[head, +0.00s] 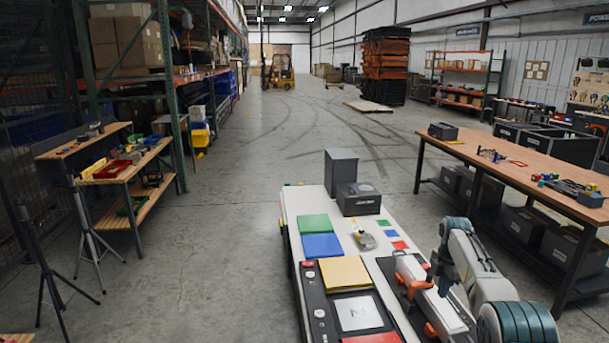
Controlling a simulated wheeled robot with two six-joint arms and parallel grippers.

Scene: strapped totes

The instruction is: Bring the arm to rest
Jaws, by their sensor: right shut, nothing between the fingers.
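My right arm comes in from the lower right, with grey links and teal joints. It bends over the right side of the white-topped table (305,207), and its wrist points down. My right gripper (442,286) is at the low end of this arm, shut and empty. It is small in view and partly covered by the arm. Close beside it lies a pale bar with orange end pieces (432,303); I cannot tell whether they touch. My left gripper is not in view.
The table bears a grey bin (341,169), a dark tote (358,199), and green (314,227), blue (322,246) and yellow (345,272) panels. A wooden workbench (500,160) stands at right, shelving (165,80) at left. The floor ahead is mostly clear.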

